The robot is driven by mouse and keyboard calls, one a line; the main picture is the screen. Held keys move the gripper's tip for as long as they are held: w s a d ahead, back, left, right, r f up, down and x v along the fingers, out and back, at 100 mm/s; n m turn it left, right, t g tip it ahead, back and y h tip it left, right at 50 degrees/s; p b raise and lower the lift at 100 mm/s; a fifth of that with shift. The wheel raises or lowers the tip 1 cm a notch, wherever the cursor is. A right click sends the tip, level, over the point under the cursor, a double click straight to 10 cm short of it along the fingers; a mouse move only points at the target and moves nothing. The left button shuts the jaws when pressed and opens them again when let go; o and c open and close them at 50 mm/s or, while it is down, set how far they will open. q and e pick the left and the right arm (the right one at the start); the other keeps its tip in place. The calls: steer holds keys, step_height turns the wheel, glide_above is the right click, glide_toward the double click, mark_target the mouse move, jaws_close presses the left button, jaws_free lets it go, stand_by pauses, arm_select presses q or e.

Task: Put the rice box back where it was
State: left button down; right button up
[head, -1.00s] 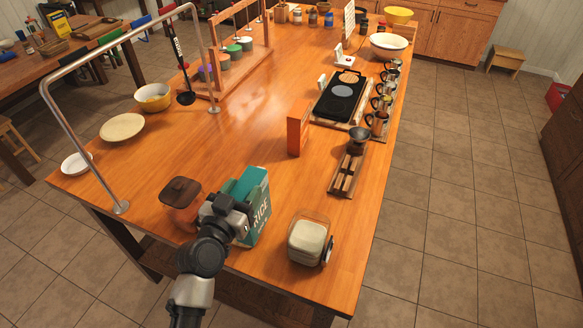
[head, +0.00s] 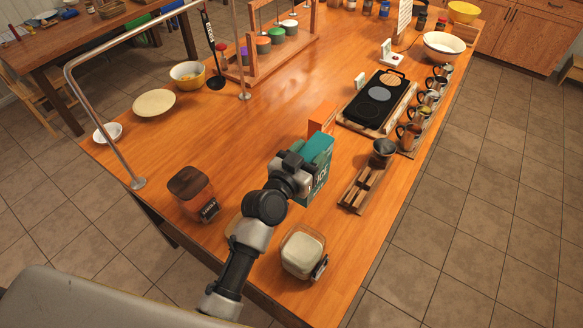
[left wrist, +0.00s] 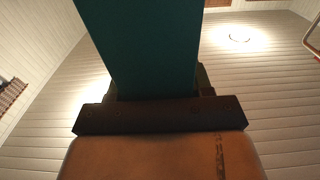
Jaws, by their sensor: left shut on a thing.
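The rice box (head: 319,160) is teal with pale lettering and stands upright near the middle of the table in the head view. My left gripper (head: 304,174) is shut on it from the near left side. The gripper and wrist hide part of its front. In the left wrist view the teal box (left wrist: 140,45) rises between the jaws (left wrist: 157,95). I cannot tell whether its base touches the table. An orange box (head: 321,117) stands just behind it, partly hidden. My right gripper is not in view.
A wooden-lidded jar (head: 192,192) is at the left and a glass container (head: 302,250) at the near edge. A wooden rack (head: 361,188) with a dark cup (head: 383,150) is to the right. A black griddle (head: 377,100) lies beyond. The table (head: 240,135) left of the box is clear.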

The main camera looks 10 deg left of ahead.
arm_select(q)
steer(key=shift+w+a+f, duration=0.6)
steer(key=shift+w+a, duration=0.25)
steer(key=shift+a, duration=0.1)
steer(key=w+a+f+b, duration=0.5)
steer(key=f+b, duration=0.3)
steer(key=b, duration=0.1)
steer(key=shift+w+f+b, duration=0.15)
steer(key=shift+f+b, duration=0.15)
steer(key=shift+a, duration=0.1)
steer(key=c, duration=0.9)
jaws_free()
steer(key=shift+f, duration=0.15)
steer(key=o, duration=0.4)
steer(key=shift+o, duration=0.2)
